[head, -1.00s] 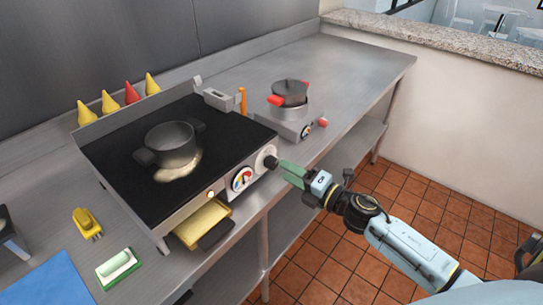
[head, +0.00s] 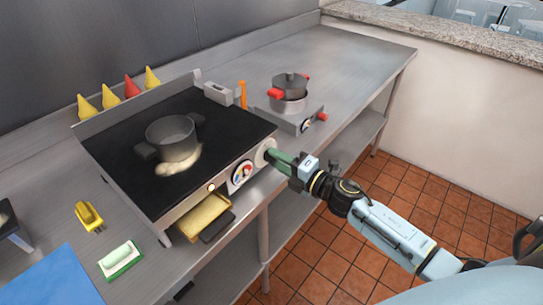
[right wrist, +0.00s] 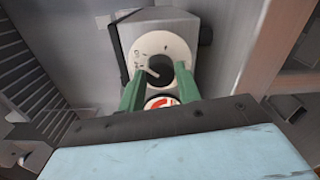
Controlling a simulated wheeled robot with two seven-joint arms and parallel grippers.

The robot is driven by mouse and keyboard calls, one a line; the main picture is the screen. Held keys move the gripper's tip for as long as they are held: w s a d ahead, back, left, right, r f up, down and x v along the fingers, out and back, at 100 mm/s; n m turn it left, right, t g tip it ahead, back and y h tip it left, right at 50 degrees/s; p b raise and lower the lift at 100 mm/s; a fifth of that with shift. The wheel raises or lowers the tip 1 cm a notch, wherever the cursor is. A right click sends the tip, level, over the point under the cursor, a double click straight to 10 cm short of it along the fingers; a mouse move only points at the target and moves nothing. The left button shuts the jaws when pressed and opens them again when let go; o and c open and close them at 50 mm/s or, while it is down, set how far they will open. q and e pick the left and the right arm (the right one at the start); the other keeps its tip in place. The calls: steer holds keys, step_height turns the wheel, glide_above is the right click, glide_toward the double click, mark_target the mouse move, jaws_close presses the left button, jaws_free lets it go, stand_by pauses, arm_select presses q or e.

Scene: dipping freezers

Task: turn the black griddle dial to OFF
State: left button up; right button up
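The griddle (head: 150,190) has a black top and a grey front panel. Its black dial sits on a round white plate (head: 264,151) at the right end of that panel, where my gripper largely hides it. In the right wrist view the black dial (right wrist: 162,70) shows with a pale pointer toward the left; the plate's lettering is too small to read. My right gripper (head: 280,161) reaches the dial from the right. Its green fingers (right wrist: 158,88) stand apart on either side of the dial, with a gap visible at the left finger. My left gripper is not in view.
A red, white and blue gauge (head: 242,173) and a lit indicator (head: 211,188) are left of the dial. A dark pot (head: 172,138) stands on the griddle over a pale spill. A yellow drawer (head: 203,216) protrudes below. A small burner (head: 303,120) with a pot stands right.

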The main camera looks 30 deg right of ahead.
steer(key=c, duration=0.4)
steer(key=n+b, duration=0.1)
steer(key=n, duration=0.1)
steer(key=shift+f+n, duration=0.1)
steer(key=shift+n, duration=0.3)
steer(key=shift+n+b, duration=0.35)
steer(key=shift+n, duration=0.25)
steer(key=n+b, duration=0.1)
steer(key=n, duration=0.2)
steer(key=o, duration=0.8)
steer(key=shift+n, duration=0.3)
